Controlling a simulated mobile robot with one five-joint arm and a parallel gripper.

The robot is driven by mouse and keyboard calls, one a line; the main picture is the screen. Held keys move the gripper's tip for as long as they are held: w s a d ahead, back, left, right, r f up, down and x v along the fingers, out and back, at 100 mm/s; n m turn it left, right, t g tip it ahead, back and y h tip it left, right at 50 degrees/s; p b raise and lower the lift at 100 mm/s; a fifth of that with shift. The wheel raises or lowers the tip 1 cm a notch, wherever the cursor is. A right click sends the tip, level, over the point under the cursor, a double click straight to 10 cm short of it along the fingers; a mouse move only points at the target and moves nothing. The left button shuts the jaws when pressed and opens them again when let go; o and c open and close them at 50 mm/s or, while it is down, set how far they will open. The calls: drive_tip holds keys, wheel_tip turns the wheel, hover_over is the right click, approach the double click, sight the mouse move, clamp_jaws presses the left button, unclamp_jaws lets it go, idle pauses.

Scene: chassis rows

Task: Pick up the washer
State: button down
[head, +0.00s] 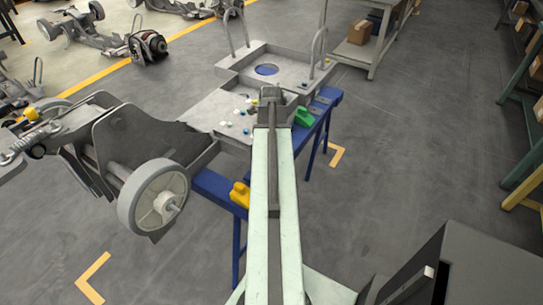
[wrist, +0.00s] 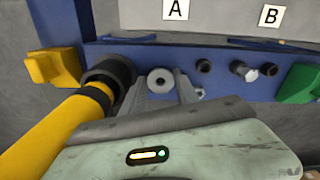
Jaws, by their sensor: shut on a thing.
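The washer (wrist: 160,80) is a grey ring with a dark hole. In the wrist view it sits between the tips of my gripper (wrist: 160,92), against the blue bench surface behind it. My gripper is shut on the washer, with one finger on each side. Whether the washer still touches the bench is not clear. In the head view my gripper (head: 271,92) is at the blue bench, and the washer cannot be made out there.
A yellow-handled tool with a black head (wrist: 85,110) lies close on the left. A black nut (wrist: 204,66) and a silver bolt (wrist: 243,71) are on the right. A yellow block (wrist: 52,68) and a green block (wrist: 300,84) flank the blue bench (wrist: 135,50). A wheeled chassis (head: 120,150) stands left.

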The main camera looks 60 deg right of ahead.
drive_tip(key=shift+r, duration=0.1)
wheel_tip(320, 180, up, 18)
drive_tip(key=p, duration=1.8)
